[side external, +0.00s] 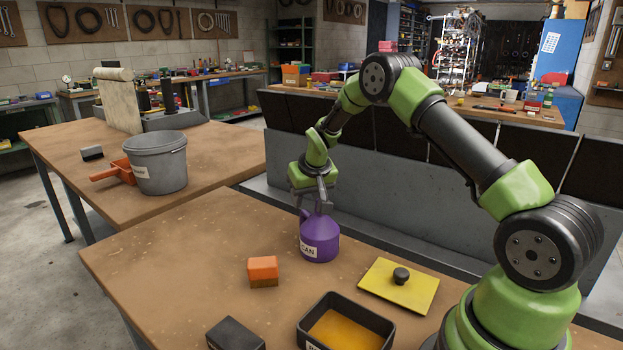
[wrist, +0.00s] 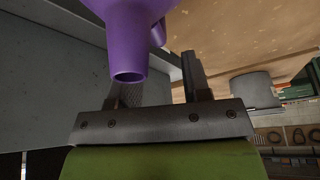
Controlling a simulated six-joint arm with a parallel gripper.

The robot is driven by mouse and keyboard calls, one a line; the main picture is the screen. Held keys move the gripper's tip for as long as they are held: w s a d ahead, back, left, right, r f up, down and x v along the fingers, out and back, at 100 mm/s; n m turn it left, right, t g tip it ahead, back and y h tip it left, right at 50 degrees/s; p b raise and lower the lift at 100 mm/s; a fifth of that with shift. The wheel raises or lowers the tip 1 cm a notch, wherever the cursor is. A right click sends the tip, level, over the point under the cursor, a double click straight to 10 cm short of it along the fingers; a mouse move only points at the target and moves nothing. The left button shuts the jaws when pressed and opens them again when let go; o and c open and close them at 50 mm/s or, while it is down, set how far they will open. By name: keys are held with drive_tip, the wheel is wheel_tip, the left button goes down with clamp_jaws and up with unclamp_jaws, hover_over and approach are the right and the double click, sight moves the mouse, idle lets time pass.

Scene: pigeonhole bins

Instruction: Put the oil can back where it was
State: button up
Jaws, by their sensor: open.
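The purple oil can (side external: 319,241) stands upright on the brown table, with a partly readable white label on its front. My gripper (side external: 322,201) points down directly over the can's top, with its jaws around or just beside the neck. In the wrist view the can's purple neck (wrist: 128,55) reaches toward the palm and hides part of one finger. My gripper (wrist: 155,88) is open there, with the other finger standing clear to the right. I cannot tell whether a finger touches the can.
A row of dark pigeonhole bins (side external: 390,132) stands behind the can. Near it on the table are an orange-topped block (side external: 263,271), a yellow lid (side external: 420,290), a black tray (side external: 376,325) and a dark block (side external: 235,335). A grey bucket (side external: 160,165) stands on the left table.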

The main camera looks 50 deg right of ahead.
drive_tip(key=s+a+r+t, duration=0.1)
drive_tip(key=s+a+r, duration=0.3)
drive_tip(key=r, duration=0.3)
drive_tip(key=s+a+r+y, duration=0.1)
drive_tip(key=s+a+r, duration=0.3)
drive_tip(key=r, duration=0.2)
drive_tip(key=s+a+r+t, duration=0.1)
drive_tip(key=s+a+r, duration=0.3)
drive_tip(key=r, duration=0.3)
drive_tip(key=s+a+n+y, duration=0.1)
drive_tip(key=s+a, duration=0.2)
drive_tip(key=s, duration=0.4)
drive_tip(key=s+a+r+t+y, duration=0.1)
drive_tip(key=s+a, duration=0.3)
drive_tip(key=s, duration=0.4)
drive_tip(key=shift+s+a+r+n+y, duration=0.3)
drive_tip(key=shift+n+y, duration=0.1)
drive_tip(key=shift+y, duration=0.1)
